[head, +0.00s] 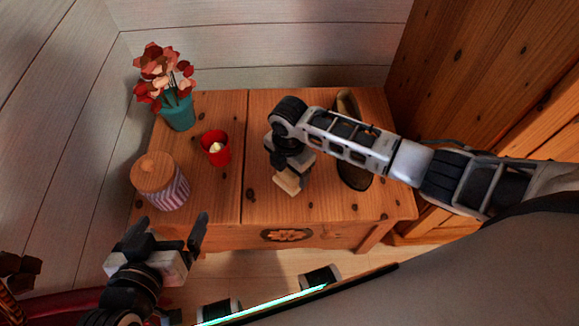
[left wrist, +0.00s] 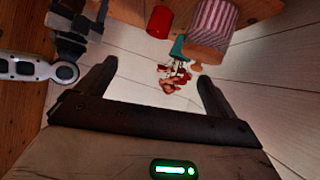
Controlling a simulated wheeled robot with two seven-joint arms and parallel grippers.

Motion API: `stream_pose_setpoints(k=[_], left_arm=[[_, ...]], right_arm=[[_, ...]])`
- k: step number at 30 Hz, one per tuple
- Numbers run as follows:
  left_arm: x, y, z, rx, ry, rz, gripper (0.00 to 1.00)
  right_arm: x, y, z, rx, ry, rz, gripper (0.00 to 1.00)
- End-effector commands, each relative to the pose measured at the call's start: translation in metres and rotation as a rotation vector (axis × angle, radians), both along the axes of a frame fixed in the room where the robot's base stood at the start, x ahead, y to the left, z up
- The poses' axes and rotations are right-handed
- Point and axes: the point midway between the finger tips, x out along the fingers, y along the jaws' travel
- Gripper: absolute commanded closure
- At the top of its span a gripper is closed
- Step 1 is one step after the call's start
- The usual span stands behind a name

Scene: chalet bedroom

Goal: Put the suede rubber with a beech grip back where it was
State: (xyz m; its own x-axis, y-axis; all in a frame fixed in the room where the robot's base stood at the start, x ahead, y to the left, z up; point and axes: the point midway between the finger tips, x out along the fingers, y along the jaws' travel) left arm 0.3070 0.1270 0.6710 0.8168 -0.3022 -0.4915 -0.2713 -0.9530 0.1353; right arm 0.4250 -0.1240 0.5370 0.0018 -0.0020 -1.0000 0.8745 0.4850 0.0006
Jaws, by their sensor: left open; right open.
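A small pale wooden block (head: 287,183), which looks like the beech grip of the suede rubber, is on or just above the wooden cabinet top (head: 225,112), near its front middle. My right gripper (head: 288,170) points down right over it. Its fingers are open, but the arm hides much of them, and I cannot tell whether they touch the block. The rubber's suede part cannot be made out. My left gripper (head: 168,226) is open and empty in front of the cabinet's left corner. It is also open in the left wrist view (left wrist: 155,82).
A red cup (head: 215,150), a striped jar with a wooden lid (head: 170,190) and a teal vase (head: 178,113) with red flowers stand on the left. A long dark object (head: 355,180) lies partly under my right arm. The wooden wall (head: 480,70) is at right.

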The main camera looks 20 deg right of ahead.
Motion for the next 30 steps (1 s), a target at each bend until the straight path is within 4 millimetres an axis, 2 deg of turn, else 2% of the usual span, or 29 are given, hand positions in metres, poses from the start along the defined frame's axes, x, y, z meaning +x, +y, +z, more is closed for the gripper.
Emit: stream_pose_setpoints(k=[5, 11, 15, 19, 23, 26, 30], left_arm=[[0.0, 0.002, 0.009, 0.005, -0.009, 0.006, 0.06], [-0.002, 0.007, 0.031, 0.0, -0.034, 0.023, 0.06], [-0.004, 0.006, 0.033, -0.005, -0.021, 0.028, 0.06], [-0.005, 0.006, 0.03, -0.002, -0.006, 0.028, 0.06], [-0.004, 0.006, 0.027, -0.001, 0.0, 0.027, 0.06], [-0.002, 0.006, 0.028, 0.0, -0.005, 0.027, 0.06], [0.0, 0.006, 0.029, -0.001, -0.012, 0.027, 0.06]], right_arm=[[0.001, 0.0, 0.02, 0.001, -0.003, 0.0, 0.28], [0.001, 0.0, 0.064, 0.002, -0.005, 0.001, 0.28], [0.001, 0.0, 0.092, 0.001, -0.003, 0.0, 0.28], [0.001, 0.0, 0.111, 0.001, -0.003, 0.0, 0.28], [0.0, 0.001, 0.12, 0.004, -0.001, -0.003, 0.28], [-0.008, 0.011, 0.116, 0.046, -0.012, -0.04, 0.28], [-0.032, 0.048, 0.099, 0.23, -0.068, -0.23, 0.28]])
